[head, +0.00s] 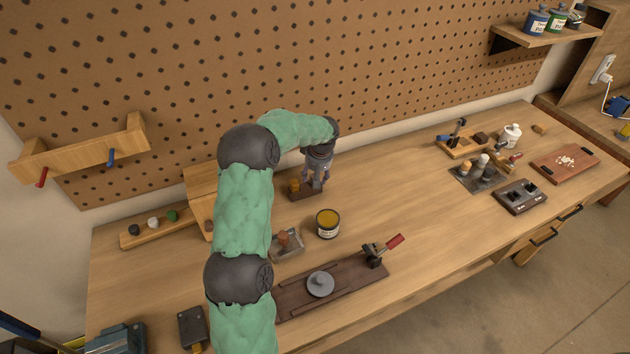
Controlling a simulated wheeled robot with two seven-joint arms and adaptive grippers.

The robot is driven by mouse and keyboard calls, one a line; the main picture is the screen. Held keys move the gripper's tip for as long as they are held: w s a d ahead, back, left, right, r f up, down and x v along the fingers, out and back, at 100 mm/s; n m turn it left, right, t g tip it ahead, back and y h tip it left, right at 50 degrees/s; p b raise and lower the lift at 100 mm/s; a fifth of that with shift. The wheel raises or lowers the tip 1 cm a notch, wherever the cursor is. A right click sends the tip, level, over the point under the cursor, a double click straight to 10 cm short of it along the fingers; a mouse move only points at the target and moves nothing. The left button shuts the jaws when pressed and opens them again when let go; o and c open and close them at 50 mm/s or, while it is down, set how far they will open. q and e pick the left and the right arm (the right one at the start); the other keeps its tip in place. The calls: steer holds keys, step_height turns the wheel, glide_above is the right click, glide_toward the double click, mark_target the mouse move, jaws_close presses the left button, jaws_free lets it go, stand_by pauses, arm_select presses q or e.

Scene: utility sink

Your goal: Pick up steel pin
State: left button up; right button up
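My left gripper (316,184) points down at the back of the bench, over a small dark block (306,194) with an orange-yellow piece (294,185) on its left side. The fingertips are close to the block, too small to tell whether they are apart or closed on something. I cannot clearly pick out a steel pin; one at the fingertips would be hidden or too small to see. My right gripper is not in view.
A yellow-topped can (328,223) stands in front of the gripper. A grey block with a brown knob (288,243) and a dark board (345,288) with a red-handled clamp (384,247) lie nearer. The pegboard (330,60) rises behind. The bench middle right of the can is clear.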

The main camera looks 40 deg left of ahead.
arm_select(q)
steer(key=c, duration=1.1)
